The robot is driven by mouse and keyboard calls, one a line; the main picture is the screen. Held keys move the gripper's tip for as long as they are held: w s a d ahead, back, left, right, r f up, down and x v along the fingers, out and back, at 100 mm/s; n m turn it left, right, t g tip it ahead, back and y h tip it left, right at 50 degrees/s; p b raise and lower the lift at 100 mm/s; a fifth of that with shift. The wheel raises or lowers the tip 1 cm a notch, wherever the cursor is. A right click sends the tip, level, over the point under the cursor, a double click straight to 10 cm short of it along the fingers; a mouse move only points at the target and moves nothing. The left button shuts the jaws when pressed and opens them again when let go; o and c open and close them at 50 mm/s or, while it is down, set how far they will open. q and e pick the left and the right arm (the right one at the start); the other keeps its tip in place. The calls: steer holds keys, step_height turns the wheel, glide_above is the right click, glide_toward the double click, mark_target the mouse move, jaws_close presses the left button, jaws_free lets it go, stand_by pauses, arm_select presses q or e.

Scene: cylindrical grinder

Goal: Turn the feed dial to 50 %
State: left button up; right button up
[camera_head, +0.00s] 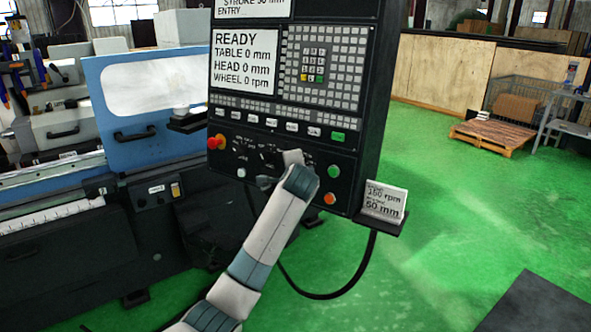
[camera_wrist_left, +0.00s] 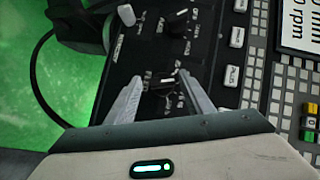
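The black control panel (camera_head: 345,165) of the grinder carries a row of small dark dials below its keys. In the left wrist view, a black dial (camera_wrist_left: 163,83) with a white pointer mark sits between the two grey fingers of my left gripper (camera_wrist_left: 160,80). The fingers are spread, one on each side of the dial; whether they touch it I cannot tell. A second black dial (camera_wrist_left: 177,22) with a white mark is beyond it. In the head view my left gripper (camera_head: 284,160) covers part of the dial row. My right gripper is not in view.
The panel has a red emergency knob (camera_head: 215,142), a green button (camera_head: 334,171) and an orange button (camera_head: 330,198). The screen (camera_head: 244,66) reads READY. A card (camera_head: 384,203) on a small shelf shows 160 rpm and 50 mm.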

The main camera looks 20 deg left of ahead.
arm_select(q)
steer(key=shift+s+r, duration=0.1)
stand_by(0.3)
steer(key=b+v, duration=0.4)
steer(key=v, duration=1.3)
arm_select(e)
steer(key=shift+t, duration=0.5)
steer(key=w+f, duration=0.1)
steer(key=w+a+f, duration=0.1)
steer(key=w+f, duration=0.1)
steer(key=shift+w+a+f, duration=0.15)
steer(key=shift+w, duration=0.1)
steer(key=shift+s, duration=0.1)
